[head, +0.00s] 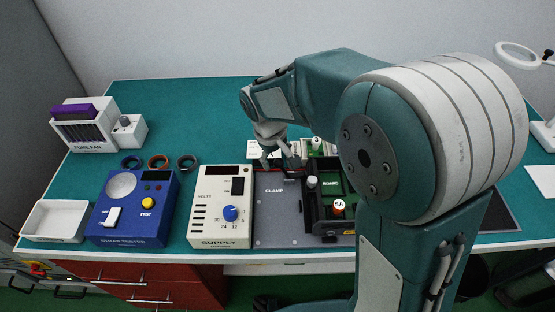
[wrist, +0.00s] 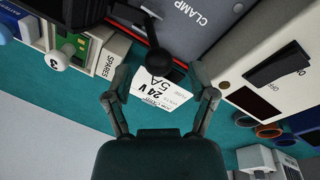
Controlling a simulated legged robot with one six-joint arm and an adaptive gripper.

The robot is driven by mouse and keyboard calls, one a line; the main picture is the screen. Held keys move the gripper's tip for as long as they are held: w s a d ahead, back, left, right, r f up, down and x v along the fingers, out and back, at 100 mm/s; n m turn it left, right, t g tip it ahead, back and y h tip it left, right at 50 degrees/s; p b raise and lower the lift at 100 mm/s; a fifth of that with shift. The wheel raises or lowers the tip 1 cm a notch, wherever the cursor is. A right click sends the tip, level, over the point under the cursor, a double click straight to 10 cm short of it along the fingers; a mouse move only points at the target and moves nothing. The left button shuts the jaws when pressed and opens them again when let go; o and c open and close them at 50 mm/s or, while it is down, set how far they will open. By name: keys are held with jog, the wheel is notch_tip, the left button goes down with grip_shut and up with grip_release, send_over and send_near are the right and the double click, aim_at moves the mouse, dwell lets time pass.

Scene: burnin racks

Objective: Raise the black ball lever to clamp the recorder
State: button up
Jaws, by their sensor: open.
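The black ball lever (wrist: 158,61) shows in the wrist view, its ball at the end of a thin dark rod that runs up to the grey CLAMP plate (wrist: 190,18). The plate also shows in the head view (head: 275,220). My gripper (wrist: 160,80) is open, with one finger on each side of the ball in the picture; I see no contact. In the head view my gripper (head: 277,160) is over the far end of the plate, and the ball cannot be made out. No part is clearly recognisable as the recorder.
The supply box (head: 220,207) stands left of the plate.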

aim_at(291, 177)
jog(key=shift+d+f, duration=0.15)
jog(key=shift+f, duration=0.55)
grip_shut()
jog(key=shift+d+r+y, duration=0.2)
jog(key=shift+d+y, duration=0.55)
jog(key=shift+y, duration=0.25)
jog(key=shift+s+d+y, duration=0.1)
jog(key=shift+d+y, duration=0.85)
jog(key=shift+y, duration=0.55)
